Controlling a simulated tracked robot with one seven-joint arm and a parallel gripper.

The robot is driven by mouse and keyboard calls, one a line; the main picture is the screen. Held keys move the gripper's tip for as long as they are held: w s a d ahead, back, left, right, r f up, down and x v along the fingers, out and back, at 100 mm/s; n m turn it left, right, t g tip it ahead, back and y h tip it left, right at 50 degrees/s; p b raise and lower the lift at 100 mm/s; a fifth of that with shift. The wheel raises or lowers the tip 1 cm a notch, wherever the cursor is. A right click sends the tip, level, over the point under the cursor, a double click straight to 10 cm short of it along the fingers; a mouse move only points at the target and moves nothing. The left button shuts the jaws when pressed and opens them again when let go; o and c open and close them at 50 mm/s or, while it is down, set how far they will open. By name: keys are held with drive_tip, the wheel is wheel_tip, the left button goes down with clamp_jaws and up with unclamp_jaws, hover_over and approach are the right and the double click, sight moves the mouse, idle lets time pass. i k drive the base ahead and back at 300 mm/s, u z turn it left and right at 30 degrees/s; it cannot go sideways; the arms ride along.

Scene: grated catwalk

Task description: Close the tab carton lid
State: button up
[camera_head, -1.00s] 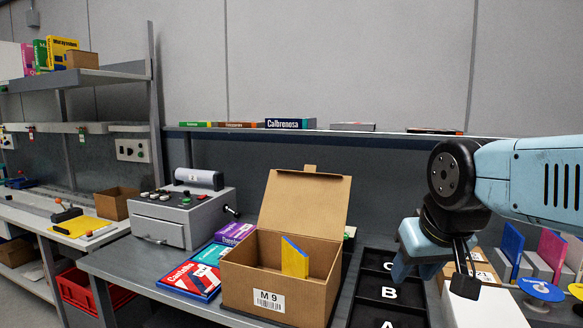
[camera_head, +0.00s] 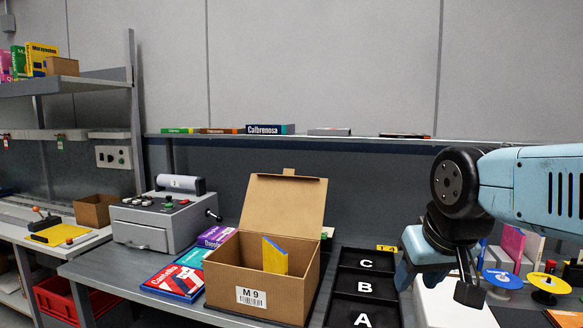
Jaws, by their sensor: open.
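The tab carton (camera_head: 262,297) is a brown cardboard box labelled M 9, standing on the bench in the lower middle of the head view. Its lid (camera_head: 283,210) stands up and open, hinged at the back, with a small tab on its top edge. A yellow and blue upright item (camera_head: 274,256) is inside the carton. My gripper (camera_head: 440,280) hangs at the right, over the area beside the black lettered tray, well apart from the carton and lid. Its dark fingers point down and it holds nothing that I can see.
The black tray with A, B and C compartments (camera_head: 340,277) lies just right of the carton. Flat boxes, one red and blue (camera_head: 174,282), lie to its left. A grey machine with a roller (camera_head: 160,222) stands behind them. Round discs (camera_head: 500,280) stand at the far right.

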sight(289, 205)
drive_tip(key=i, duration=0.85)
drive_tip(key=u, duration=0.05)
